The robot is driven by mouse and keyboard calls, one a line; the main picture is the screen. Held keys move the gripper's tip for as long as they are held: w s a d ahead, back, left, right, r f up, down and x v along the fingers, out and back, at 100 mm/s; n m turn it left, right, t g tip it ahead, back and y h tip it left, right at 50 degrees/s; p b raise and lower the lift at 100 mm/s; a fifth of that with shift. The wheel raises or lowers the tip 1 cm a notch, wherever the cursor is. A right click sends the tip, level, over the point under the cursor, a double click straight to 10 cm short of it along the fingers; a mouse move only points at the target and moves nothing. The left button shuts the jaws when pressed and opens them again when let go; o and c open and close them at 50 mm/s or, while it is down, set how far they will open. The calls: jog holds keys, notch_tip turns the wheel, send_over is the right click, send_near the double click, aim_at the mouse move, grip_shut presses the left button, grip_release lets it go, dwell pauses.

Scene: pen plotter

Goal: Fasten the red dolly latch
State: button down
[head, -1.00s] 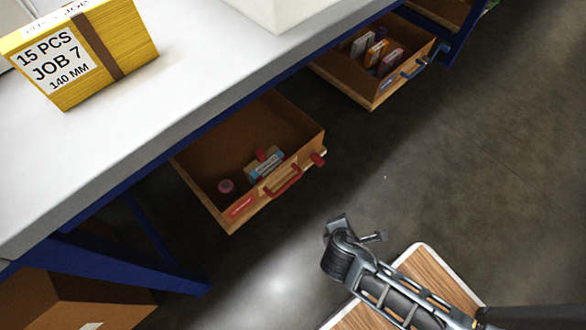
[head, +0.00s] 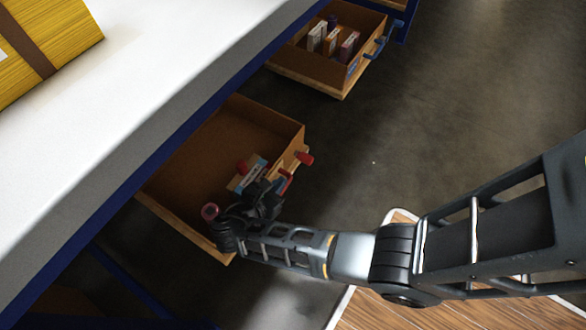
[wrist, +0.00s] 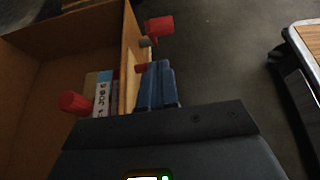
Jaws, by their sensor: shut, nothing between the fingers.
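The wooden box with red fittings (head: 225,115) stands partly out from under the bench. A red knob (head: 305,157), which looks like the red latch, sticks out at the right end of its front wall. In the wrist view the red knob (wrist: 158,27) sits on a grey stub beyond my fingers. My gripper (head: 268,192) is at the box's front wall, covering most of the red handle (head: 286,180). In the wrist view my gripper's fingers (wrist: 158,82) are together and empty, beside the outer side of the front wall and short of the knob. I cannot tell whether they touch the handle.
A similar box with a blue handle (head: 335,60) stands farther back. The grey bench top (head: 150,75) overhangs at left.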

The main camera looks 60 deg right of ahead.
aim_at(308, 159)
jog(key=b+x, duration=0.4)
jog(key=x, duration=0.6)
jog(key=shift+r, duration=0.1)
dwell(0.3)
jog(key=shift+d+r+y+p, duration=0.2)
jog(key=shift+y+p, duration=0.1)
jog(key=shift+p, duration=0.4)
